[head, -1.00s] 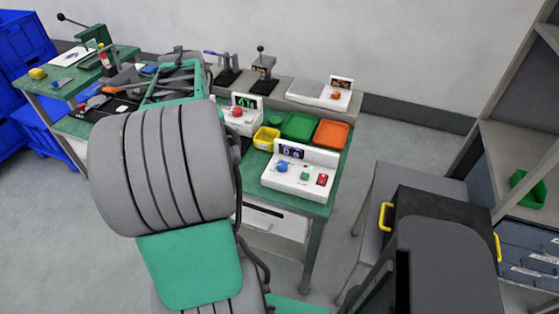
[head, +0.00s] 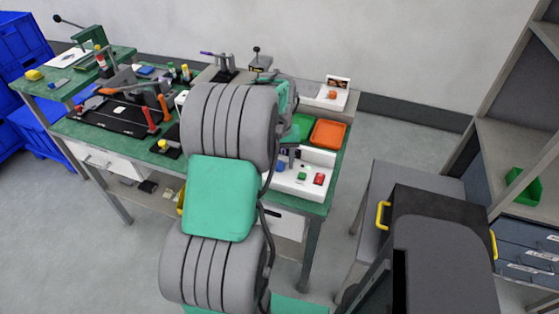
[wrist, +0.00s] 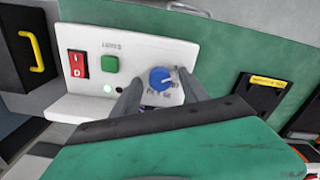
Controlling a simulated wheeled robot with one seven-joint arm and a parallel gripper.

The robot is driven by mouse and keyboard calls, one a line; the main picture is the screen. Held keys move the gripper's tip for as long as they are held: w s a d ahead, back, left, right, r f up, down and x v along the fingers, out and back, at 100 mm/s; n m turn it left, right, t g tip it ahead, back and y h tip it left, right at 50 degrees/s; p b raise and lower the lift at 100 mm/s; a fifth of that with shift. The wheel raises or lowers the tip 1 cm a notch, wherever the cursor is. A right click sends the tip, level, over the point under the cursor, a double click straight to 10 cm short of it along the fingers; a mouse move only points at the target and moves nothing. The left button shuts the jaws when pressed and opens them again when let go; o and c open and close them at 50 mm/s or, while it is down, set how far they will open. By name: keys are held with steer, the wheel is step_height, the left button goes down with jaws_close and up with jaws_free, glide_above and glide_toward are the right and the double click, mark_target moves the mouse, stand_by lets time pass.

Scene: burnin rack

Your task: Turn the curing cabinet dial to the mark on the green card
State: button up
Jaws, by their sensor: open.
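A white control box with a blue dial (wrist: 160,78), a green button (wrist: 110,64) and a red rocker switch (wrist: 77,64) fills the upper wrist view. Small dark marks are printed around the dial, too small to read. My gripper (wrist: 157,88) is open and empty, its two fingers reaching toward the dial, one on each side; I cannot tell whether they touch it. I cannot make out a green card.
A green tray (head: 300,127) and an orange tray (head: 328,133) lie behind the box. Another white unit (head: 332,97) stands on the rear shelf.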

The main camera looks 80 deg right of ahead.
jaws_close()
stand_by(0.4)
steer(key=shift+m, duration=0.4)
steer(key=m, duration=0.4)
steer(key=shift+m, duration=0.3)
steer(key=m, duration=0.4)
steer(key=shift+r, duration=0.1)
steer(key=m, duration=0.5)
steer(key=shift+m, duration=0.4)
steer(key=m, duration=0.4)
steer(key=shift+m, duration=0.4)
